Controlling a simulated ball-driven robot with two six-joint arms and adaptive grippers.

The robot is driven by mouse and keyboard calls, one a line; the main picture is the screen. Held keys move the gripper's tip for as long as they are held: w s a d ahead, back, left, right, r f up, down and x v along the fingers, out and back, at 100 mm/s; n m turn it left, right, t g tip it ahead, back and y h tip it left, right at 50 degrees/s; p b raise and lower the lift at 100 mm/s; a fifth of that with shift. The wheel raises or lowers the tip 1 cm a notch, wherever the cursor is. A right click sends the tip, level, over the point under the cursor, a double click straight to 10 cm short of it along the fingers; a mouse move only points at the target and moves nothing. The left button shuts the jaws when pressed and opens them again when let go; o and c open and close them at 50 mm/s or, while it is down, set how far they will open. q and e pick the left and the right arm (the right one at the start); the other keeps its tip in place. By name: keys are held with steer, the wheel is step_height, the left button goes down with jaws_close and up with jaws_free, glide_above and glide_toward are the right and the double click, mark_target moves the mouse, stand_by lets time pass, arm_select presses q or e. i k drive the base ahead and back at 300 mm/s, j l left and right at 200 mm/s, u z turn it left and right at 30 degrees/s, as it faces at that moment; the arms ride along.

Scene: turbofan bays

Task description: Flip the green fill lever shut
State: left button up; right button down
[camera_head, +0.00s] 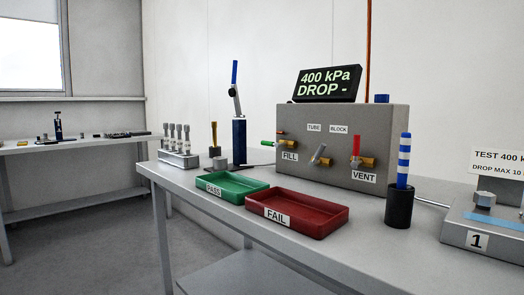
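The green fill lever (268,143) is on the left of the grey test box's front face, above the FILL label (290,157). Its green handle points left, roughly level, out from a brass valve (287,143). The grey test box (390,120) stands at the back of the table. The display (328,84) on top reads "400 kPa DROP -". Neither of my grippers shows in the head view.
A green PASS tray (232,187) and a red FAIL tray (340,217) lie in front of the box. A red VENT lever (356,146) is to the right. A blue hand pump (239,140) stands left. A black cup (398,208) holds a blue-white striped rod.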

mark_target(264, 142)
steer(key=i+j, duration=0.15)
steer(key=j, duration=0.25)
steer(key=i+j+z, duration=0.1)
steer(key=j, duration=0.25)
steer(key=i+j, duration=0.2)
steer(key=j, duration=0.2)
steer(key=i+j+z, duration=0.15)
steer(key=j, duration=0.25)
steer(key=i+j, duration=0.15)
steer(key=j, duration=0.25)
steer(key=i+j+z, duration=0.1)
steer(key=j, duration=0.35)
steer(key=i+j, duration=0.15)
steer(key=j, duration=0.25)
steer(key=i+j+z, duration=0.1)
steer(key=j, duration=0.3)
